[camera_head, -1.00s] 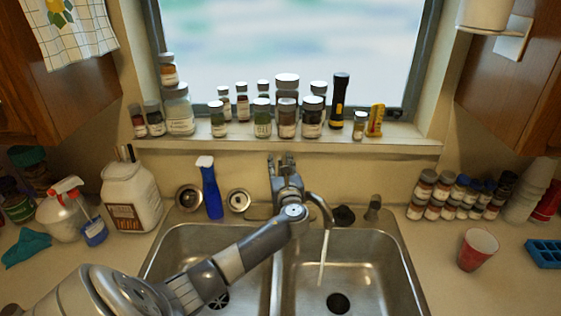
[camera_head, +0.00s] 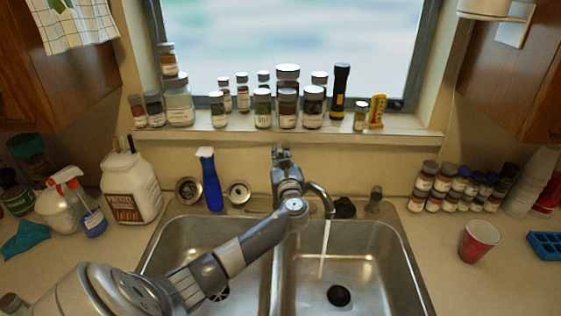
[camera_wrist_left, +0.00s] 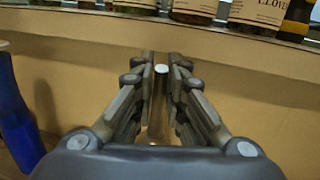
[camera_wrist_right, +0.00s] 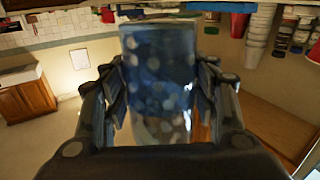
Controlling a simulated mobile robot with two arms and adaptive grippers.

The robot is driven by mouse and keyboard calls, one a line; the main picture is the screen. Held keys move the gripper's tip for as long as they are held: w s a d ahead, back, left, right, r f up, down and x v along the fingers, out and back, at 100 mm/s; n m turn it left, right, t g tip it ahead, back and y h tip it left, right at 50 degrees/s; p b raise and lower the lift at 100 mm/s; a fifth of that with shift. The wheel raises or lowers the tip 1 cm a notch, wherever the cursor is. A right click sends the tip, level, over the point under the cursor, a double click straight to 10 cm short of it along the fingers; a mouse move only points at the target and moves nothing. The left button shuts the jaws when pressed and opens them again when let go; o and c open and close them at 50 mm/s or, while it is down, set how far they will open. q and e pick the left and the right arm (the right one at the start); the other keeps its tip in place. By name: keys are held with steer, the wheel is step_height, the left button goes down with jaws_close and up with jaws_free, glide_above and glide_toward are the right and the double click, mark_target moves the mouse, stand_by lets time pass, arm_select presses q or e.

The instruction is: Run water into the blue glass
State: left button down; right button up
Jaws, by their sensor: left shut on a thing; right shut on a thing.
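My left gripper (camera_head: 283,158) is at the faucet above the divided sink, its arm reaching in from the lower left. In the left wrist view its fingers are shut on the upright faucet handle (camera_wrist_left: 160,71). The curved spout (camera_head: 321,195) points over the right basin (camera_head: 365,262). A thin stream of water (camera_head: 324,245) falls from it into that basin. The blue glass (camera_wrist_right: 160,75), see-through and speckled, fills the middle of the right wrist view. My right gripper (camera_wrist_right: 160,100) is shut around it. Neither the glass nor the right gripper shows in the head view.
Spice jars (camera_head: 287,108) and a black flashlight (camera_head: 340,92) line the sill. A blue spray bottle (camera_head: 210,180) stands left of the faucet. A red cup (camera_head: 479,241) stands on the right counter, near several small jars (camera_head: 450,188). The right basin holds no objects.

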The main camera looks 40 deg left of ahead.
arm_select(q)
steer(key=t+y+b, duration=0.1)
steer(key=b, duration=0.3)
steer(key=s+d+f+n+y+b, duration=0.1)
steer(key=b, duration=0.4)
steer(key=s+d+t+y+b, duration=0.1)
steer(key=b, duration=0.3)
steer(key=shift+s+d+f+t+y+b, duration=0.1)
steer(key=shift+s+f+t+y+b, duration=0.2)
steer(key=shift+y+b, duration=0.1)
steer(key=c, duration=1.6)
jaws_free()
steer(key=shift+c, duration=0.2)
step_height(320, 180, up, 10)
